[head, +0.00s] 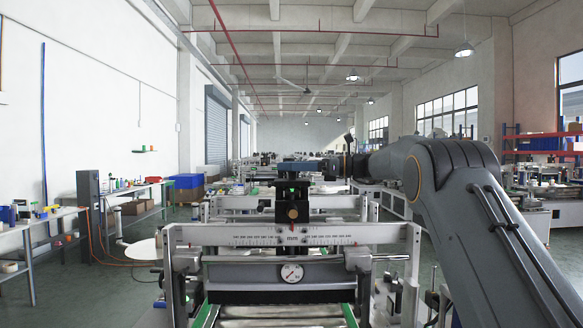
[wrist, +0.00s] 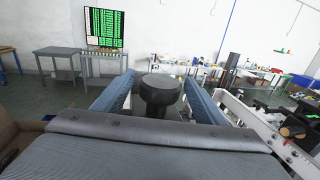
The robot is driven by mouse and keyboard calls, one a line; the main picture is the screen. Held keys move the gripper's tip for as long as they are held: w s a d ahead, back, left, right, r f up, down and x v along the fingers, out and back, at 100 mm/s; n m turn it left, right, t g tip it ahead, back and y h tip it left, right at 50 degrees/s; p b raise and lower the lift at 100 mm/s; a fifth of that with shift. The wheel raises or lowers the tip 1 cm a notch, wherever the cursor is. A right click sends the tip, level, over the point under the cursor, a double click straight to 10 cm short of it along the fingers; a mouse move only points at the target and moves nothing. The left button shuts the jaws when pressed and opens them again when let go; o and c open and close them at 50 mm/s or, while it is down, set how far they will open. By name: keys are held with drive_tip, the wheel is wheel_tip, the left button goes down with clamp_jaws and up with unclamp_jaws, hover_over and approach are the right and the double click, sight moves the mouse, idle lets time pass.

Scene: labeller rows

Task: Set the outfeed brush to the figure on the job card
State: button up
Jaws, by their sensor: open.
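The outfeed brush is probably the dark strip (head: 280,297) under the grey beam of the nearest machine. A white ruler bar (head: 250,237) marked mm spans above it, with a black block (head: 292,212) at its middle; its figures are too small to read. A round dial (head: 292,272) sits on the beam below. My gripper (head: 300,166) is at the top of this block, its blue jaws open. In the wrist view a dark round knob (wrist: 160,92) stands between the jaws, with a gap on each side. I cannot make out a job card.
Similar machines stand in a row behind. Benches (head: 130,192) with small items line the left wall, with blue bins (head: 186,182) beyond. The wrist view shows a screen of green figures (wrist: 104,27), unreadable, above grey tables (wrist: 57,53).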

drive_tip(key=s+d+b, duration=0.1)
drive_tip(key=d+b, duration=0.1)
drive_tip(key=d, duration=0.5)
drive_tip(key=shift+s+d+b, duration=0.25)
drive_tip(key=shift+d+b, duration=0.05)
drive_tip(key=shift+b, duration=0.1)
